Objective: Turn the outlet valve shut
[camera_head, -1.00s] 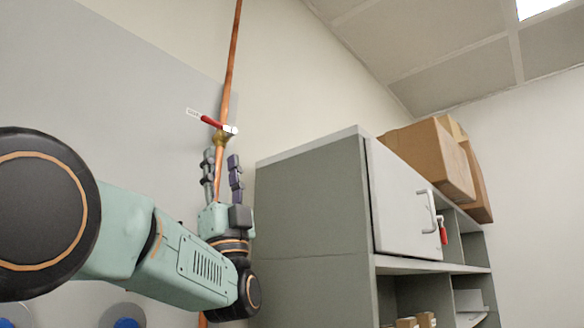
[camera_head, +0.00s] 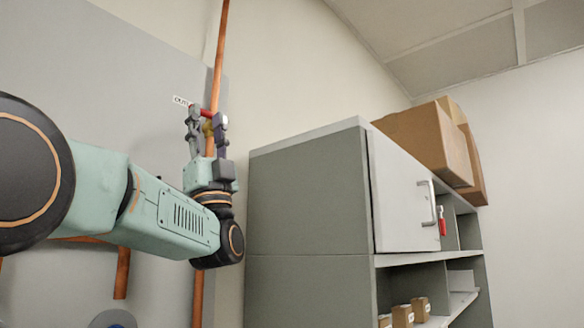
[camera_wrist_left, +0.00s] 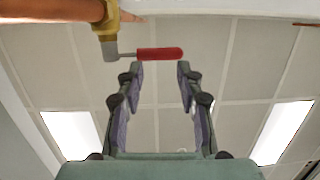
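The outlet valve has a red lever handle (camera_head: 207,112) and a brass body (camera_head: 208,128) on a vertical copper pipe (camera_head: 217,60). In the left wrist view, the red handle (camera_wrist_left: 160,54) lies crosswise just beyond my fingertips, and the brass body (camera_wrist_left: 109,22) is at upper left. My left gripper (camera_head: 206,118) points up at the valve, its fingers spread on either side of it in the head view. In the left wrist view, the left gripper (camera_wrist_left: 160,67) is open and empty; touch with the handle cannot be told. My right gripper is not in view.
A white label (camera_head: 181,100) sits beside the valve on the grey wall panel (camera_head: 130,60). A grey cabinet (camera_head: 305,200) stands close to the right of my left gripper, with cardboard boxes (camera_head: 425,140) on top. The wall between pipe and cabinet is bare.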

